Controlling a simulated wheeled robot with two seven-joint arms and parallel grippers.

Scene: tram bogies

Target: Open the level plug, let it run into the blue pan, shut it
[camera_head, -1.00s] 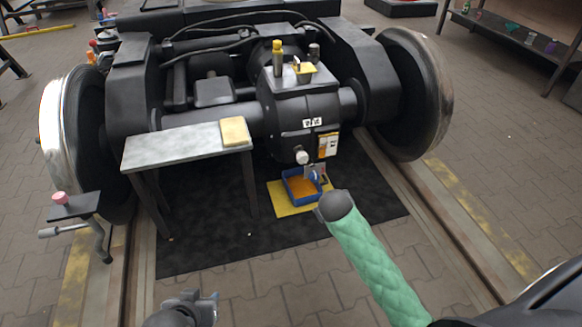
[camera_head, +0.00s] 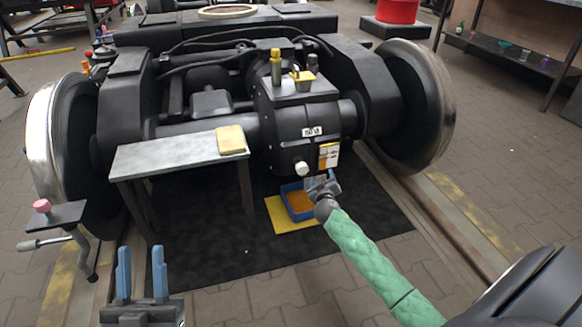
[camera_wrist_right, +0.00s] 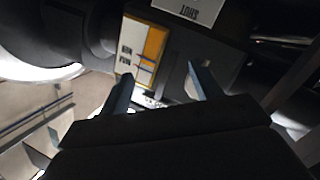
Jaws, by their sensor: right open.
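The pale round level plug (camera_head: 301,168) sits low on the front of the dark axle housing (camera_head: 300,120). The blue pan (camera_head: 285,204) stands on the floor below it, with an orange-brown inside. My right gripper (camera_head: 322,181) is just right of and below the plug, above the pan's right side, apart from the plug as far as I can tell. In the right wrist view its blue fingers (camera_wrist_right: 160,85) are spread; I cannot make out the plug there. My left gripper (camera_head: 141,270) is open and empty at the lower left, fingers pointing forward.
A white-and-orange card (camera_head: 329,155) is on the housing above my right gripper; it also shows in the right wrist view (camera_wrist_right: 143,50). A grey bench (camera_head: 170,154) with a yellow sponge-like block (camera_head: 231,140) stands left. A yellow sheet (camera_head: 282,215) lies under the pan. Wheels flank both sides.

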